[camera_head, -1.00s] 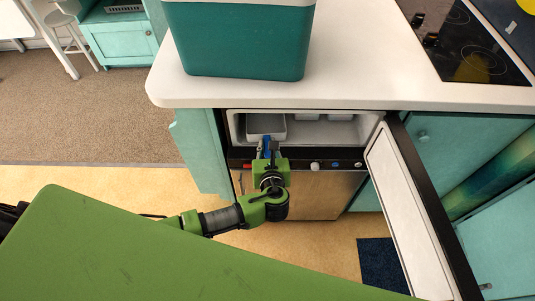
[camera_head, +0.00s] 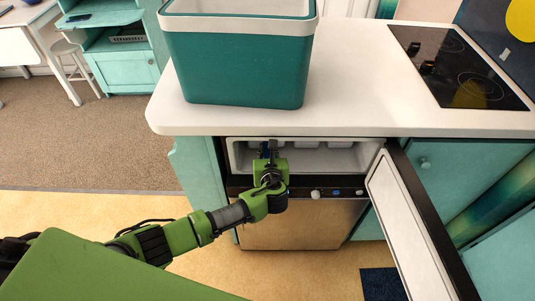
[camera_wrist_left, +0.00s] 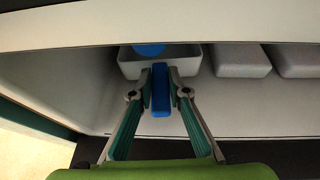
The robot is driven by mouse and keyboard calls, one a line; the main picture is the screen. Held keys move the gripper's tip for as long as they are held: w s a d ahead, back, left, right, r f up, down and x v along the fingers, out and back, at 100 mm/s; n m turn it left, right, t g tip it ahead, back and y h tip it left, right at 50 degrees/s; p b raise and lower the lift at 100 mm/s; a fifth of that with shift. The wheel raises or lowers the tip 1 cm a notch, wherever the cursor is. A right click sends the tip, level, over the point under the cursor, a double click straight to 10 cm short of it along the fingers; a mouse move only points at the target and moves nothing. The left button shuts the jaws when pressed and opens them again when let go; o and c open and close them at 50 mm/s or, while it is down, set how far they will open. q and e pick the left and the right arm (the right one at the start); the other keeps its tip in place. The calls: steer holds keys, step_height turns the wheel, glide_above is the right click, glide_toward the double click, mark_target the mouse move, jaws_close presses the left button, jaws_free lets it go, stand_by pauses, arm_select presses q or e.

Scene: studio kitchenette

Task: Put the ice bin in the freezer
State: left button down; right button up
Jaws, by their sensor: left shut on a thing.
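The ice bin (camera_wrist_left: 128,67) is a pale grey open box, seen in the wrist view at the back left of the freezer compartment (camera_wrist_left: 255,117). A blue round shape shows inside it. My left gripper (camera_wrist_left: 160,72) is shut on the upright blue handle (camera_wrist_left: 161,95) at the bin's front. I cannot tell whether the bin rests on the floor or hangs just above it. In the head view my left gripper (camera_head: 268,153) reaches into the freezer (camera_head: 335,162) and mostly hides the bin. My right gripper is out of view.
Two grey blocks (camera_wrist_left: 240,60) (camera_wrist_left: 297,60) sit at the back, right of the bin. The freezer door (camera_head: 405,230) stands open to the right. The worktop (camera_head: 350,85) overhangs the freezer and carries a teal cooler box (camera_head: 238,75). The compartment's right floor is clear.

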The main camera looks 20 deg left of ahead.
arm_select(q)
steer(key=shift+f+b, duration=0.4)
steer(key=shift+f, duration=0.1)
stand_by(0.4)
steer(key=c, duration=1.8)
jaws_free()
steer(key=shift+c, duration=0.2)
